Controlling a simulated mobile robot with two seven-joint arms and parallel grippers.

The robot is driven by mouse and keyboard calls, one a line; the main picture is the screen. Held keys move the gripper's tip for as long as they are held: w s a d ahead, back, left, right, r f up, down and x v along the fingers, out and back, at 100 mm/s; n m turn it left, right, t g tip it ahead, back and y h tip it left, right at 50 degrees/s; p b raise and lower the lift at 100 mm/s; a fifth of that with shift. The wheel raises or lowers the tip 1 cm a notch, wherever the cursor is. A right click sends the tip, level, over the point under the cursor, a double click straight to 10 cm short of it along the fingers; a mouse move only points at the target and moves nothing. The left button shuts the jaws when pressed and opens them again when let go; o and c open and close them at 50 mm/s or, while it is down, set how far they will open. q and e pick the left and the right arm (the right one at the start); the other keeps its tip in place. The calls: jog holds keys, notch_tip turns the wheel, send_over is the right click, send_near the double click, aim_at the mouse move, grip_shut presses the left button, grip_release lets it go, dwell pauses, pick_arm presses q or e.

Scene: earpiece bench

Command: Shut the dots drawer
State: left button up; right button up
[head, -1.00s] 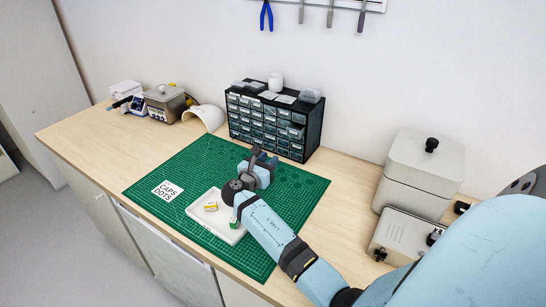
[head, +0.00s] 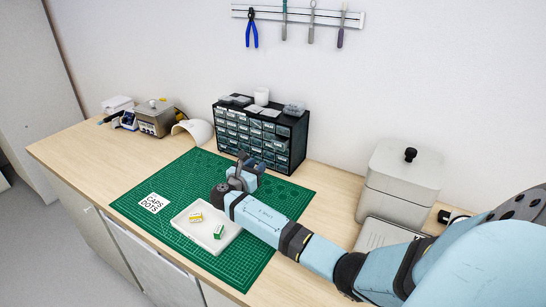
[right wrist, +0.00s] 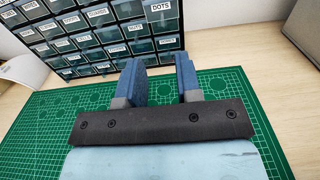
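The dark drawer cabinet (head: 262,137) stands at the back of the bench, with rows of small labelled drawers. In the right wrist view the drawer labelled DOTS (right wrist: 160,8) is at the top edge, in the right-hand column. Its front looks nearer than its neighbours, but how far out it stands cannot be told. My right gripper (head: 247,163) is in front of the cabinet's lower right part, over the green mat. Its blue fingers (right wrist: 163,75) are apart with nothing between them, below and short of the DOTS drawer. My left gripper is out of view.
A white tray (head: 190,236) with a yellow and a green box lies beside my right forearm on the green mat (head: 160,222). A label card (head: 153,203) lies left of it. A lidded grey container (head: 402,185) stands right of the cabinet.

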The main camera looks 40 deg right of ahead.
aim_at(278, 147)
jog(key=b+x, duration=0.5)
jog(key=x, duration=0.5)
jog(key=shift+s+d, duration=0.15)
grip_shut()
